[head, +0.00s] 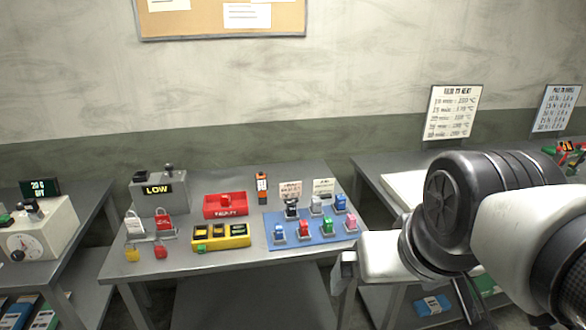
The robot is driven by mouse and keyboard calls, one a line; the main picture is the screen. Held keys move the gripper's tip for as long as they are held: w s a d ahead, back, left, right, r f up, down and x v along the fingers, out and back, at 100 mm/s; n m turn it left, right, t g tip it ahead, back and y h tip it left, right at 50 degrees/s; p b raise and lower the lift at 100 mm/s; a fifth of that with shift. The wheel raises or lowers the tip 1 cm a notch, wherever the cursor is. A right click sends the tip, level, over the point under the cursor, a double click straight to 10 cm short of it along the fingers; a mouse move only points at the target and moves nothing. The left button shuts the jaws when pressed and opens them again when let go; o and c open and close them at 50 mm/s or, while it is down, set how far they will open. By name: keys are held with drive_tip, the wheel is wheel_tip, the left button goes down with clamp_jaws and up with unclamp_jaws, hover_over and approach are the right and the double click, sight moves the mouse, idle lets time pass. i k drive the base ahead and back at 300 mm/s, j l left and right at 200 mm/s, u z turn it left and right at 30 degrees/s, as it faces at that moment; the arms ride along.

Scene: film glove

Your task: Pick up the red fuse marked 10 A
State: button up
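A red fuse (304,230) stands on a blue mat (292,244) at the right of the middle table, in the front row. Its marking is too small to read. A blue fuse (279,234) is on its left and a green one (327,226) on its right. A pink fuse (351,223) is at the right end of that row. Several more fuses stand behind. My gripper (346,268) is at the table's right front corner, to the right of and nearer than the red fuse, apart from it. I cannot tell whether its fingers are open.
Left of the mat are a red box (226,212), a yellow tray (236,240) with dark slots, a grey box (148,200) reading LOW, and a padlock rack (150,237). A small orange-and-black device (262,188) stands behind. The front strip of the table (220,262) is clear.

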sight(303, 225)
drive_tip(key=i+u, duration=0.15)
drive_tip(key=i, duration=0.45)
drive_tip(key=i+l+u, duration=0.2)
drive_tip(key=i, duration=0.45)
drive_tip(key=j, duration=0.1)
